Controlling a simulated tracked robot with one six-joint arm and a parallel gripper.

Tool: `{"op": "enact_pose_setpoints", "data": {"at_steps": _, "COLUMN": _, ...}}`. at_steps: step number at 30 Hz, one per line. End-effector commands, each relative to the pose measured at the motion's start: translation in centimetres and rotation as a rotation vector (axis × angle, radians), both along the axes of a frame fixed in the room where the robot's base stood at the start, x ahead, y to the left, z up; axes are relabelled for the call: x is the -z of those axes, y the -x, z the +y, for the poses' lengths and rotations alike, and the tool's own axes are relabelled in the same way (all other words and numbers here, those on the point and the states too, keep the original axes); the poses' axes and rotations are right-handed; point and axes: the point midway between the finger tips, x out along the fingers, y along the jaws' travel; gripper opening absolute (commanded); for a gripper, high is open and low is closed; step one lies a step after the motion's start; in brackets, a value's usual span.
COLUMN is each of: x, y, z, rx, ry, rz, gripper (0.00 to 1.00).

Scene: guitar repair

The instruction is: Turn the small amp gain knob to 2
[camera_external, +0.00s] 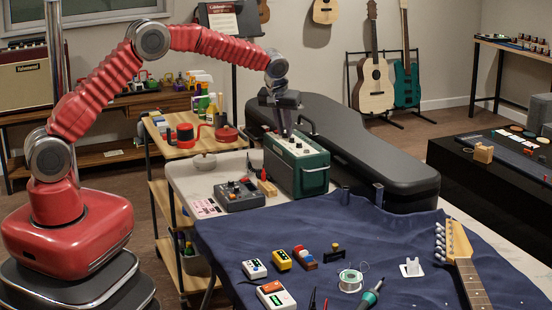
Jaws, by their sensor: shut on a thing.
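The small amp (313,178) is a dark green box with a pale top control panel that carries several knobs. It stands at the far left part of the workbench, in front of the black guitar case. My gripper (286,133) points down onto the left part of the amp's top panel. Its fingers are shut on a knob there, which they hide. The knob's marks and pointer are too small to read, so I cannot tell its setting or confirm its label.
A grey device with knobs (239,195) stands left of the amp. The black guitar case (380,160) lies close behind it. On the blue cloth (260,229) lie several small pedals, a solder spool (350,281) and a guitar neck (465,262). The cloth's middle is fairly clear.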

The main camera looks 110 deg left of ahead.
Motion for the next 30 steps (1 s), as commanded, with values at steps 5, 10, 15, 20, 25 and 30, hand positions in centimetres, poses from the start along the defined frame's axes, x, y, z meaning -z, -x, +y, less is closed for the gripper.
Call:
{"op": "enact_pose_setpoints", "data": {"at_steps": 5, "x": 0.06, "y": -0.08, "z": -0.11, "rx": -0.016, "ry": 0.002, "rz": 0.0, "gripper": 0.0}}
{"op": "enact_pose_setpoints", "data": {"at_steps": 10, "x": 0.07, "y": -0.08, "z": -0.11, "rx": -0.016, "ry": 0.003, "rz": 0.0, "gripper": 0.0}}
{"op": "enact_pose_setpoints", "data": {"at_steps": 15, "x": 0.07, "y": -0.09, "z": -0.11, "rx": -0.015, "ry": 0.003, "rz": 0.0, "gripper": 0.18}}
{"op": "enact_pose_setpoints", "data": {"at_steps": 20, "x": 0.05, "y": -0.07, "z": -0.08, "rx": -0.015, "ry": 0.002, "rz": 0.0, "gripper": 0.29}}
{"op": "enact_pose_setpoints", "data": {"at_steps": 25, "x": 0.03, "y": -0.05, "z": -0.04, "rx": -0.015, "ry": 0.001, "rz": 0.0, "gripper": 0.33}}
{"op": "enact_pose_setpoints", "data": {"at_steps": 30, "x": -0.09, "y": -0.05, "z": -0.07, "rx": -0.015, "ry": 0.001, "rz": -0.001, "gripper": 0.33}}
